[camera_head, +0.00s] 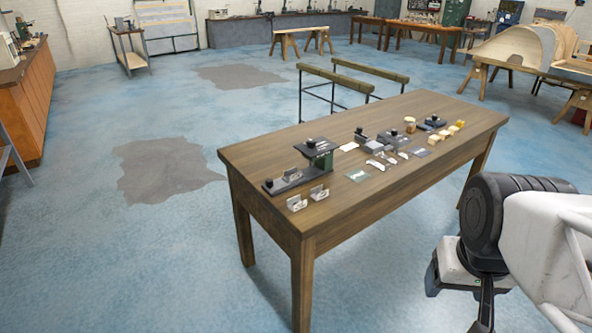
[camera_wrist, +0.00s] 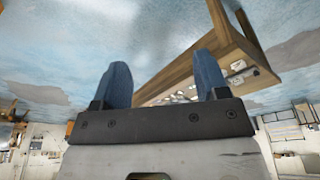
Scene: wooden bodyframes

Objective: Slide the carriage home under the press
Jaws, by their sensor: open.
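The press (camera_head: 320,155) stands near the left end of the wooden table (camera_head: 400,135), with a green upright and a dark top plate with a black knob. A dark low rail (camera_head: 290,182) runs out from it to the left. A small dark block with a black knob (camera_head: 268,183) sits at the rail's left end, apart from the press; it looks like the carriage. A grey metal bracket (camera_head: 292,174) stands at the rail. My gripper (camera_wrist: 163,72) is open and empty, its two blue fingers spread. In the head view my arm is right of the table, clear of it.
Two more grey brackets (camera_head: 297,203) (camera_head: 319,192) sit at the table's front left. Dark fixtures (camera_head: 377,142), flat plates and small yellowish pieces (camera_head: 453,130) fill the table's middle and right. The floor left of the table is open.

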